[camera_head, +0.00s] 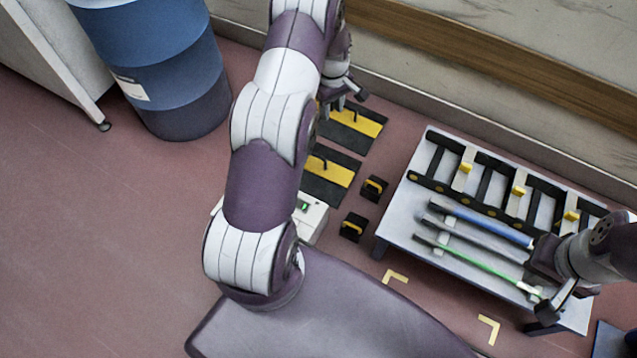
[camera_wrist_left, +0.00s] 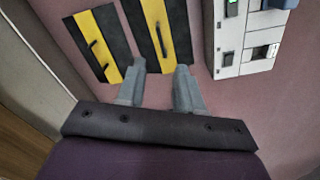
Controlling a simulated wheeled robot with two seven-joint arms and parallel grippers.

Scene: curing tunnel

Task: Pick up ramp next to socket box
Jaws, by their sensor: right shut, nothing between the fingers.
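Two black ramps with a yellow stripe and a black handle lie on the floor. The one next to the socket box (camera_head: 321,190) also shows in the left wrist view (camera_wrist_left: 179,20); the other (camera_head: 352,123) lies beside it, farther from the box (camera_wrist_left: 84,30). The white socket box (camera_head: 313,216) with a green light is partly behind my left arm; it shows in the left wrist view (camera_wrist_left: 228,60). My left gripper (camera_wrist_left: 160,68) is open and empty, its fingertips near one end of the ramps. My right gripper (camera_head: 545,299) is shut and empty over the low table's right end.
A low grey table (camera_head: 400,222) holds a black rack and several rods. Two small black blocks with yellow handles (camera_head: 374,188) (camera_head: 353,227) stand between ramps and table. A blue barrel (camera_head: 165,70) stands upper left; a wall runs behind. Left floor is clear.

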